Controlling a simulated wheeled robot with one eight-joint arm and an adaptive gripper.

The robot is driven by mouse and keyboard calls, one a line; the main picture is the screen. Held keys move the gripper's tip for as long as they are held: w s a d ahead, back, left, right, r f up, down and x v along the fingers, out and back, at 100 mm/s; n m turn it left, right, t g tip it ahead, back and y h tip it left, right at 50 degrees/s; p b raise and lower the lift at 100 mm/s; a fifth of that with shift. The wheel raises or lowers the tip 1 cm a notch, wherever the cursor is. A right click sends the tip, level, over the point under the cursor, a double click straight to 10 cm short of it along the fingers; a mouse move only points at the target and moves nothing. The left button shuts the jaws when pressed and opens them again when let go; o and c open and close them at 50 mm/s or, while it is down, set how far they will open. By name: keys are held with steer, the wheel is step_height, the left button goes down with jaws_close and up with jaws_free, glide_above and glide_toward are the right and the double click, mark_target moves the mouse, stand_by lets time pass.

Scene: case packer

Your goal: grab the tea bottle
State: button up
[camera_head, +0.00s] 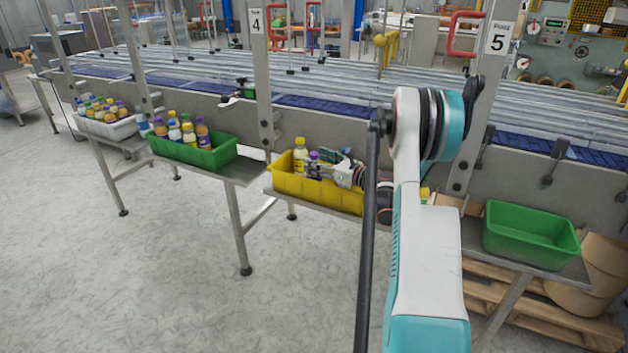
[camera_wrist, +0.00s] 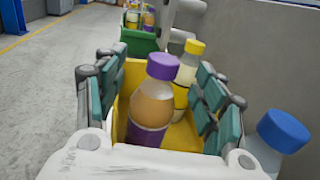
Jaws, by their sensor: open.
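A bottle of amber-brown liquid with a purple cap and purple label (camera_wrist: 150,110), which looks like the tea bottle, stands in the yellow bin (camera_head: 288,184). In the head view only its upper part shows (camera_head: 314,157), beside my gripper (camera_head: 333,170). In the wrist view my gripper (camera_wrist: 160,92) is open, with teal finger pads to the left and right of the bottle. Whether a pad touches it cannot be told. The bottle's base is hidden behind the gripper's white body.
A yellow-capped bottle (camera_wrist: 187,75) stands just behind the purple-capped one. A blue-capped bottle (camera_wrist: 275,140) is close at the right, outside the fingers. A green bin with bottles (camera_head: 190,152) lies left; an empty green bin (camera_head: 530,235) lies right. The conveyor frame (camera_head: 330,132) rises behind.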

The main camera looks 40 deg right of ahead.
steer(key=shift+w+a, duration=0.2)
steer(key=shift+w, duration=0.7)
jaws_close()
steer(key=shift+r, duration=0.15)
